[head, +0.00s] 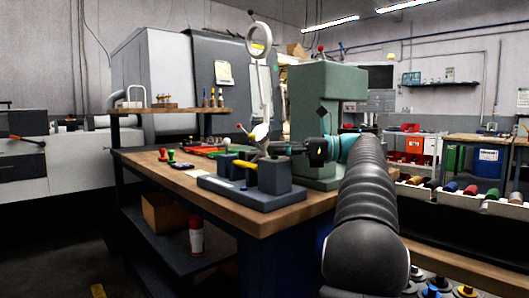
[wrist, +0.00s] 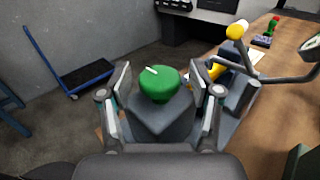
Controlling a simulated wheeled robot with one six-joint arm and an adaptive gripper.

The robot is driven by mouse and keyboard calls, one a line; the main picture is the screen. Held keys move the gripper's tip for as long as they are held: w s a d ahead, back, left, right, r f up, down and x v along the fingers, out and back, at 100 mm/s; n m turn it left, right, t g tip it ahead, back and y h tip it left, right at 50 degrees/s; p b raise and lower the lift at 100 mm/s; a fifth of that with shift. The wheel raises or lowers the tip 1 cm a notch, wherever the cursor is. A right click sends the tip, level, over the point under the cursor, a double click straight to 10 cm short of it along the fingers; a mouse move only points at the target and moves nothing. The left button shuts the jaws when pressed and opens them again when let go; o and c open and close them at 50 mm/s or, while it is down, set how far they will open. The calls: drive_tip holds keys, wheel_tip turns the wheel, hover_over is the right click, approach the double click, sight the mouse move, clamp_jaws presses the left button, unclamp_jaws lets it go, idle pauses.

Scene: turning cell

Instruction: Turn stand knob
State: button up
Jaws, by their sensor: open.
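The green stand knob (wrist: 159,85) has a white pointer mark on its top, pointing to the upper left in the wrist view. It sits on a dark grey block (wrist: 160,122) of the stand. My gripper (wrist: 159,79) is open, one finger on each side of the knob, with a visible gap on both sides. In the head view my gripper (head: 264,150) reaches in from the right above the stand's grey base (head: 250,197); I cannot make out the knob there.
The stand is at the front edge of the wooden bench (head: 165,170). A green machine column (head: 325,110) stands behind my arm. A blue trolley (wrist: 85,78) is on the floor.

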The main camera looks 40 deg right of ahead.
drive_tip(key=shift+w+a, duration=0.2)
drive_tip(key=shift+a, duration=0.05)
drive_tip(key=c, duration=1.1)
